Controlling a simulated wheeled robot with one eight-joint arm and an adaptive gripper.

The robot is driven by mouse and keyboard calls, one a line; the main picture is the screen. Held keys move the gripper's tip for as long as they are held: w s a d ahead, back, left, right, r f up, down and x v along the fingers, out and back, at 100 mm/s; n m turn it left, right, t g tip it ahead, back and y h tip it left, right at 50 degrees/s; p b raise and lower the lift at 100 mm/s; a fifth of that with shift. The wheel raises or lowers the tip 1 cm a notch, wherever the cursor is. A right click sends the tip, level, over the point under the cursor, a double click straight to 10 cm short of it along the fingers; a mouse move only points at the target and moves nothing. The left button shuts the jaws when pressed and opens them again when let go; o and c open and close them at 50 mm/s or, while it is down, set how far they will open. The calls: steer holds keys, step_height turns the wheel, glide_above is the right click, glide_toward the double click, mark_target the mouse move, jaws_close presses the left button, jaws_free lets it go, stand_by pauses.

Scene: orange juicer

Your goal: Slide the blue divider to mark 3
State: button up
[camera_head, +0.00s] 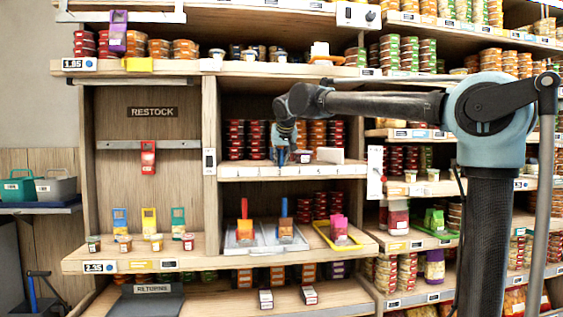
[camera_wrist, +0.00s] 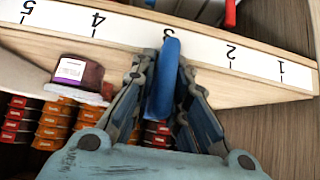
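The blue divider (camera_wrist: 165,80) stands at the numbered strip (camera_wrist: 262,66) on the shelf edge. Its end lies over the lower part of the 3, with the 4 to its left and the 2 to its right in the wrist view. My gripper (camera_wrist: 166,66) has one finger on each side of the divider, and both fingertips appear to touch it. In the head view my gripper (camera_head: 282,152) is at the middle of the strip (camera_head: 312,170). The divider is mostly hidden there behind the fingers.
Stacked red and orange tins (camera_wrist: 50,125) fill the shelf behind. A wooden upright (camera_head: 210,120) bounds the bay on the left. Open space lies in front of the shelf edge.

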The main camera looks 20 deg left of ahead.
steer(key=shift+o, duration=0.8)
steer(key=shift+s, duration=0.1)
steer(key=v, duration=1.1)
steer(key=shift+s+r, duration=0.2)
steer(key=shift+r, duration=0.1)
steer(key=shift+d, duration=0.1)
steer(key=s+d+f+m+g+h, duration=0.1)
steer(key=s+d+f+m+h, duration=0.1)
steer(key=d+f, duration=1.2)
steer(key=s+d+f+m+g+h, duration=0.1)
steer(key=d+f+h, duration=0.1)
steer(key=d+f, duration=1.2)
steer(key=s+d+f+m+g, duration=0.1)
steer(key=s+d+f+g, duration=0.1)
steer(key=s+d+f, duration=0.7)
steer(key=s+d+f+m+g, duration=0.1)
steer(key=s+d+f, duration=0.8)
steer(key=f, duration=0.7)
steer(key=s, duration=0.2)
steer(key=shift+s+f+g, duration=0.2)
steer(key=shift+s+g, duration=0.2)
